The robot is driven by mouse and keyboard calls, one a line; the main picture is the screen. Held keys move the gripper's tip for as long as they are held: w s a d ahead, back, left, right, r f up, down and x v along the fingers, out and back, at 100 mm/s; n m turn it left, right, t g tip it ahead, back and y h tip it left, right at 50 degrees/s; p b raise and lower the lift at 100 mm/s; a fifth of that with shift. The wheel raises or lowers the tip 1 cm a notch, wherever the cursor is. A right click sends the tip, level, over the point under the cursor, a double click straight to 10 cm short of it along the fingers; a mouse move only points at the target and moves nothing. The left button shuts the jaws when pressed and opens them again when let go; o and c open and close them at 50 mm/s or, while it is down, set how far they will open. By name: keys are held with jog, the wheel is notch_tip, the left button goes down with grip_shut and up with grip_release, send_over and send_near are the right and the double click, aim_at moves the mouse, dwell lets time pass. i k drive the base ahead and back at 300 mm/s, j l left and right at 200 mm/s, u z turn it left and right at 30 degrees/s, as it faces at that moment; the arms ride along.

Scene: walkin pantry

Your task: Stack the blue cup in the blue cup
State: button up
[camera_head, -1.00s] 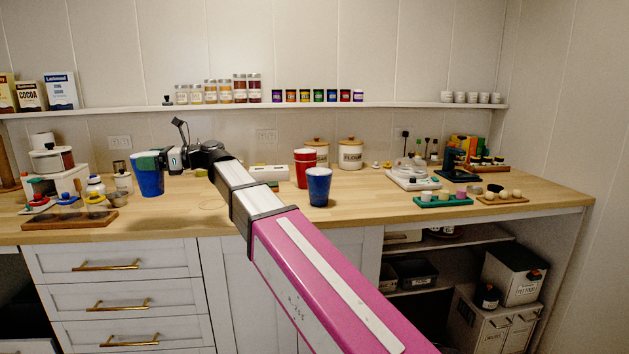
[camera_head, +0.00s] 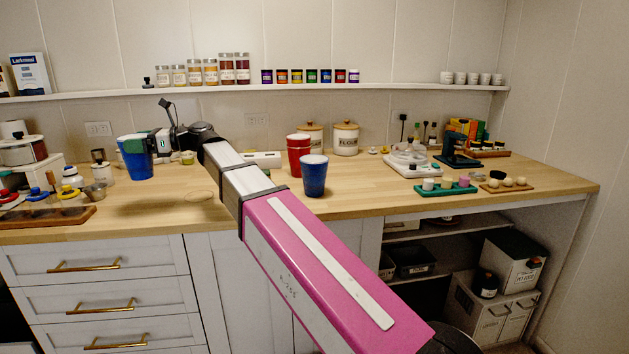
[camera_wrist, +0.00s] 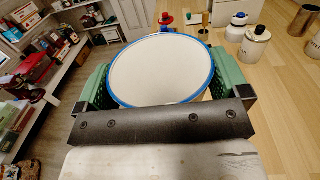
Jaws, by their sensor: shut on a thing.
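One blue cup (camera_head: 138,163) is at the left part of the counter in the head view, with my gripper (camera_head: 160,144) shut on it near its rim. In the wrist view the held blue cup (camera_wrist: 162,70) shows its white inside and blue rim between my green gripper fingers (camera_wrist: 162,88). The cup looks upright and empty. I cannot tell whether its base touches the counter. The other blue cup (camera_head: 314,178) stands upright on the counter to the right, well apart from the held one.
Red cups (camera_head: 298,160) stand stacked just behind the free blue cup. A flour jar (camera_head: 346,140) is behind them. A wooden tray (camera_head: 50,217) and small jars crowd the left. A white scale (camera_head: 408,164) and a green tray (camera_head: 445,190) are at right.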

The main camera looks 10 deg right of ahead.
aim_at(313, 185)
jog(key=k+l+z, duration=0.15)
jog(key=k+z, duration=0.25)
jog(key=k+l+z, duration=0.4)
jog(key=k+j+z, duration=0.1)
jog(key=j+z, duration=0.2)
